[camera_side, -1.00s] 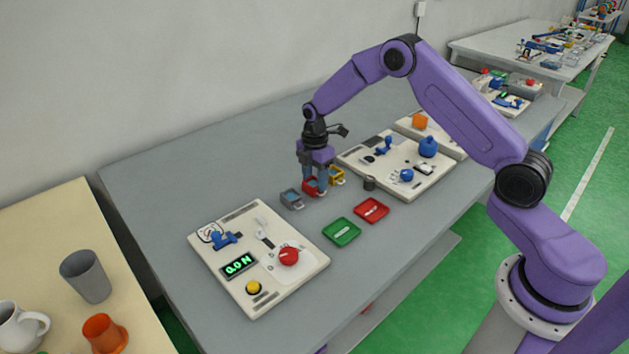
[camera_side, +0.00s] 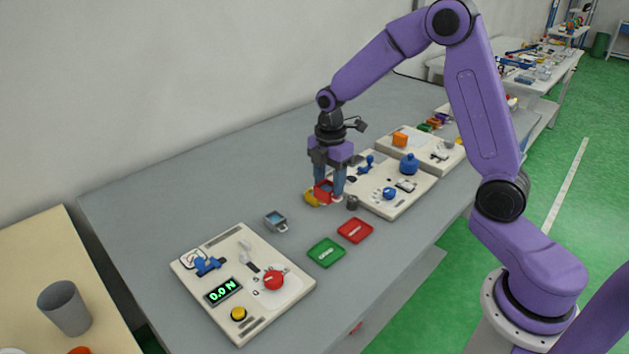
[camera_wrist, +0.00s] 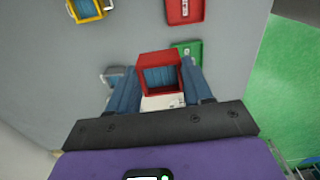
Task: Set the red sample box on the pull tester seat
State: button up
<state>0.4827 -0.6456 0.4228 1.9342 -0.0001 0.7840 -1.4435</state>
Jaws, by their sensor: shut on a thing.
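My gripper (camera_side: 329,186) is shut on the red sample box (camera_side: 323,190). The box is an open-topped red box with a blue inside, and it sits between the blue fingers in the wrist view (camera_wrist: 160,60). It appears held above the table, next to the yellow box (camera_side: 312,199). The pull tester is the cream board (camera_side: 190,277) at the front left, with a green "0.0 N" display (camera_side: 222,291), a blue fixture (camera_side: 208,266), a red knob (camera_side: 273,280) and a yellow button (camera_side: 238,314). I cannot tell which part is its seat; nothing red and box-like rests on the board.
A grey box (camera_side: 275,222) stands between gripper and tester. Green (camera_side: 326,253) and red (camera_side: 354,231) trays lie nearer the front edge. A small dark cylinder (camera_side: 352,203) is just right of the gripper. More cream boards with parts stand behind. The table left of the grey box is clear.

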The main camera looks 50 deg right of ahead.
jog(key=s+a+r, duration=0.2)
jog(key=a, duration=0.6)
jog(key=s+a+r, duration=0.1)
jog(key=a, duration=0.8)
send_over(237, 251)
jog(key=f, duration=0.8)
jog(key=shift+s+d+f, duration=0.15)
jog(key=shift+s+f, duration=0.1)
jog(key=shift+f, duration=0.1)
jog(key=shift+w+f, duration=0.2)
jog(key=shift+f, duration=1.7)
jog(key=shift+f, duration=0.1)
jog(key=o, duration=1)
jog(key=shift+o, duration=0.2)
